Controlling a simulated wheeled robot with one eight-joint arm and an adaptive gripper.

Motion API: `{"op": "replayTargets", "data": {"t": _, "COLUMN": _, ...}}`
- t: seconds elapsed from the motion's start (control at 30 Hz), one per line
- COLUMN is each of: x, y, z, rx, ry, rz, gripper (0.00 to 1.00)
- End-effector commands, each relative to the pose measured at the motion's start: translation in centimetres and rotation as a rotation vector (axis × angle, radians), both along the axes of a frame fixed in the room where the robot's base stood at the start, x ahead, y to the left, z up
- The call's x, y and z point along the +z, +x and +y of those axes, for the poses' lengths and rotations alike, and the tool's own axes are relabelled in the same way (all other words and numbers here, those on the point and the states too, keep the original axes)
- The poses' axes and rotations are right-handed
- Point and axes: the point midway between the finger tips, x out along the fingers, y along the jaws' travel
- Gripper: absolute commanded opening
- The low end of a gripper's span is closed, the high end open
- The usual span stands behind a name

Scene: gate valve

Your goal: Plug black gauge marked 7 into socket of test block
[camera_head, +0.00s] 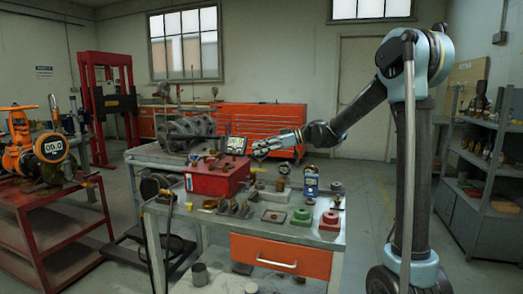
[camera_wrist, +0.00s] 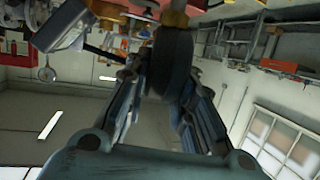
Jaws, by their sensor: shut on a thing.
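My gripper (camera_head: 258,147) reaches left over the workbench, above the right side of a red box (camera_head: 211,183). In the wrist view my gripper (camera_wrist: 160,85) is shut on a dark, rounded thing (camera_wrist: 172,58), which appears to be the black gauge; no mark 7 is readable. Small brass parts stand on the red box. I cannot make out which block has the socket.
An orange valve with a round display (camera_head: 52,148) sits on a red cart at left. Shelves (camera_head: 482,150) stand at right.

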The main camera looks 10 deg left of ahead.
Motion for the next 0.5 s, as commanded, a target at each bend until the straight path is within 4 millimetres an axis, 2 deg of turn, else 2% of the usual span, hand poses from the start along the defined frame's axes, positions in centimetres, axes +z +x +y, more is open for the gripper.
{"op": "replayTargets", "data": {"t": 0.5, "x": -3.5, "y": -0.1, "z": 0.1, "rx": 0.000, "ry": 0.001, "rz": -0.001, "gripper": 0.00}}
